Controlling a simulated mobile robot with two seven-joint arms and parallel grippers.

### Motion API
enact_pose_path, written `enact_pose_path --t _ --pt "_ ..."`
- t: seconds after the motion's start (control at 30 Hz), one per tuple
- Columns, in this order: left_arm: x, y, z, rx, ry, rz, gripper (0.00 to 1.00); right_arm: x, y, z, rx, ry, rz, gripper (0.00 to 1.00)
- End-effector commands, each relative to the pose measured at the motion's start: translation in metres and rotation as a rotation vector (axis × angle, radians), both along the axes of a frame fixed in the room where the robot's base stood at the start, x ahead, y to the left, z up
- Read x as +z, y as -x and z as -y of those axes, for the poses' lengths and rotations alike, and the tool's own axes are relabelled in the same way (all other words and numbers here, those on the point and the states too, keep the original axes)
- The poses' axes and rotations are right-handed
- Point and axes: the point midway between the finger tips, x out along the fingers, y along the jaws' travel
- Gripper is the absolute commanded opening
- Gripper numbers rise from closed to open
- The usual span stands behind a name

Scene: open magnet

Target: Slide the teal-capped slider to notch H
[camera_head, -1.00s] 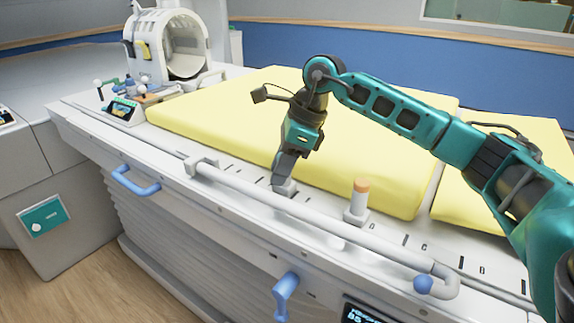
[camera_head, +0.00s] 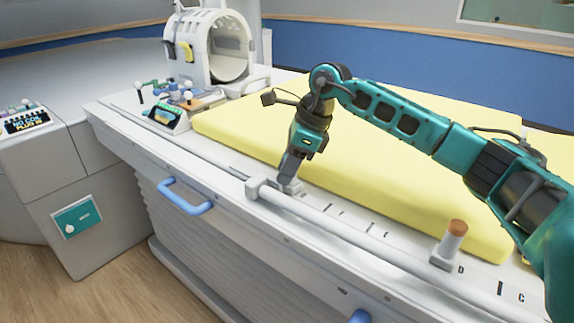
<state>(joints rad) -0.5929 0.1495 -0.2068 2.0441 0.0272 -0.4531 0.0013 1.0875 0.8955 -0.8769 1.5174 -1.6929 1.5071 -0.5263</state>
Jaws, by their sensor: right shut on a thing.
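My right gripper (camera_head: 289,175) points down at the bed's side track and is shut on a slider. Only the slider's pale base (camera_head: 288,187) shows below the fingers; its cap is hidden, so I cannot see its colour. A second slider with an orange-brown cap (camera_head: 452,242) stands upright further right on the track, apart from the gripper. Notch marks run along the track strip (camera_head: 375,232); D and C are readable near the right end, while H is not legible. My left gripper is not in view.
A white rail (camera_head: 340,230) with an end bracket runs along the bed's front edge, close to the gripper. The yellow mattress (camera_head: 400,170) lies behind the track. A small display (camera_head: 167,117), levers and a white ring-shaped coil (camera_head: 212,45) stand at the left end.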

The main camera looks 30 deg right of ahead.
Motion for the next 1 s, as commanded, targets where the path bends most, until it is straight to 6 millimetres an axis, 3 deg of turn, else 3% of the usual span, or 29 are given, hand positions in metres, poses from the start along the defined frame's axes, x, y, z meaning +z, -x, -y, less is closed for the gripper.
enact_pose_path --t 0.37,0.4,0.6,0.87,1.0 --pt "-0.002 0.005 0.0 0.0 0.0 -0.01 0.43 0.001 0.0 0.0 0.0 -0.002 0.002 0.0" --pt "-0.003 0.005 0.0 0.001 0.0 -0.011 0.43 0.001 0.0 0.0 0.0 -0.002 0.002 0.35" --pt "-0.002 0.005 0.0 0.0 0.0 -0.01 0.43 0.001 0.0 0.0 0.0 -0.001 0.002 0.52" --pt "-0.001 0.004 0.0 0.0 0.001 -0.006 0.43 0.003 0.0 0.001 0.0 0.0 0.001 0.52" --pt "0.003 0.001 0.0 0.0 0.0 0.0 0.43 0.018 0.003 0.006 -0.001 0.0 0.003 0.52"
